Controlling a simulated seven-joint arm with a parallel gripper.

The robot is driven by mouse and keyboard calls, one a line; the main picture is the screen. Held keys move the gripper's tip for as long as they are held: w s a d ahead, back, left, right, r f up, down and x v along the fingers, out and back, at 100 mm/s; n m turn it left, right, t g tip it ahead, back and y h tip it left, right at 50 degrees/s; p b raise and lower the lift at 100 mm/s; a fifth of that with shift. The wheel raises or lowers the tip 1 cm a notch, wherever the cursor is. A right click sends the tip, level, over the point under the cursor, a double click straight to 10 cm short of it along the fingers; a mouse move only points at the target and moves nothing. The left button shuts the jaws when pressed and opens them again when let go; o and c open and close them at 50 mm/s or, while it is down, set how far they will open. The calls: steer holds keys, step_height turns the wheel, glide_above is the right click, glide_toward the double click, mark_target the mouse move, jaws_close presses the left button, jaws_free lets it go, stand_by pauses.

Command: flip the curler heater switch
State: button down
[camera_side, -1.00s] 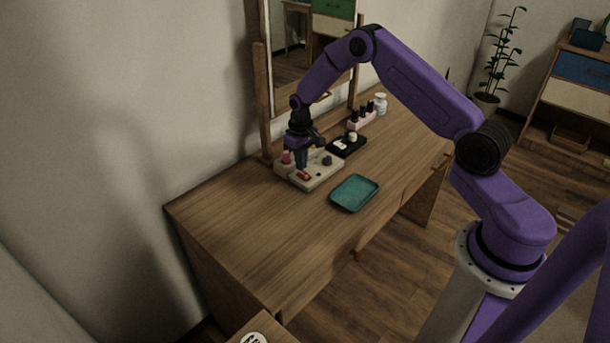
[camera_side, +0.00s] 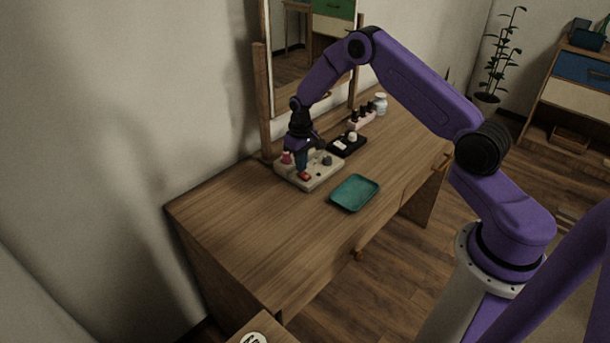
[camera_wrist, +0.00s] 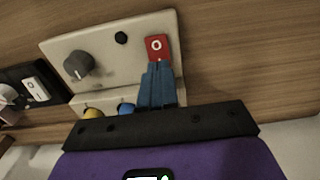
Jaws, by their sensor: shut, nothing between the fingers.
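The curler heater (camera_side: 322,178) is a beige panel near the wall side of the dresser. It carries a red rocker switch (camera_wrist: 157,42) marked with a white O, seen clearly in the wrist view. My gripper (camera_wrist: 156,66) is shut and empty, its blue fingers together. The fingertips are right at the near edge of the red switch; I cannot tell whether they touch it. In the side view my gripper (camera_side: 303,172) points down at the switch (camera_side: 305,177), partly covering it.
The panel also has a grey knob (camera_wrist: 78,65), a black button (camera_wrist: 121,38), and yellow and blue round pieces. A black box with a white switch (camera_wrist: 37,89) sits beside it. A teal tray (camera_side: 354,207) lies in front. The dresser's left part is clear.

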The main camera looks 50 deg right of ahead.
steer(key=shift+f, duration=0.6)
stand_by(0.4)
steer(key=shift+r, duration=3.5)
